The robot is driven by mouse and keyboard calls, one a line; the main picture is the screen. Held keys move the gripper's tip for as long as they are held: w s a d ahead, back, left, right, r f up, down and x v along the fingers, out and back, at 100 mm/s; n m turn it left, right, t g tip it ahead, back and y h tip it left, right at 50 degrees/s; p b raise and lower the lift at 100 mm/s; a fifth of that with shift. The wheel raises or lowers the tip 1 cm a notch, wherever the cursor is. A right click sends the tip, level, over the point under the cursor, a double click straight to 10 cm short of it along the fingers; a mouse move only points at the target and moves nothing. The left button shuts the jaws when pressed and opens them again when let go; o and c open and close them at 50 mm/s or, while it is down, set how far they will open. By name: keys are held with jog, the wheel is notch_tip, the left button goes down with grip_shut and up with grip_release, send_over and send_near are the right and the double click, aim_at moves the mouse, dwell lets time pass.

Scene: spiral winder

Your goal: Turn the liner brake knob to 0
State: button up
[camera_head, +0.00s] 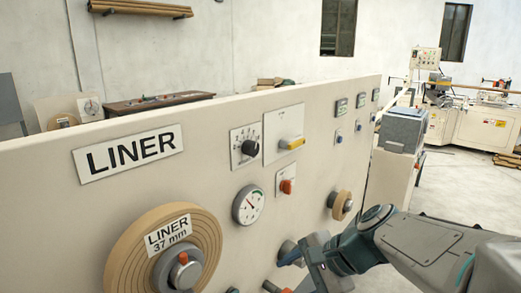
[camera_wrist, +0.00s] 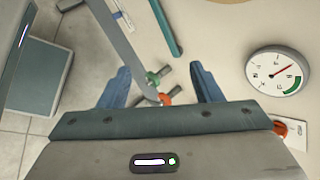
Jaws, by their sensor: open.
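On the beige panel, a black knob (camera_head: 250,148) sits on a white plate with a numbered dial, right of the LINER sign (camera_head: 130,153). Its label is too small to read, so I cannot confirm it is the liner brake knob. My gripper (camera_head: 290,262) is open, low in front of the panel, below and right of this knob and apart from it. In the wrist view, the blue fingers of my gripper (camera_wrist: 161,85) are spread. Small green and orange-red parts show between them in the picture; nothing appears held. The black knob does not show there.
A yellow-handled switch (camera_head: 293,143), a red-orange switch (camera_head: 287,186) and a round gauge (camera_head: 248,204) are close to the black knob. The liner roll (camera_head: 125,255) bulges from the panel at lower left. A smaller roll (camera_head: 342,205) sticks out at right.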

jog(key=w+a+r+m+t+y+p, duration=0.1)
jog(key=w+r+m+t+y+p, duration=0.2)
jog(key=w+r+m, duration=0.55)
jog(key=m+t+y, duration=0.3)
jog(key=m+t, duration=0.2)
jog(key=m, duration=0.1)
send_near(255, 151)
jog(key=p+x, duration=0.3)
jog(key=x, duration=0.6)
jog(key=shift+w+a+r, duration=0.1)
jog(key=shift+w+a, duration=0.05)
jog(key=shift+a, duration=0.05)
jog(key=shift+n, duration=0.25)
jog(key=c, duration=1)
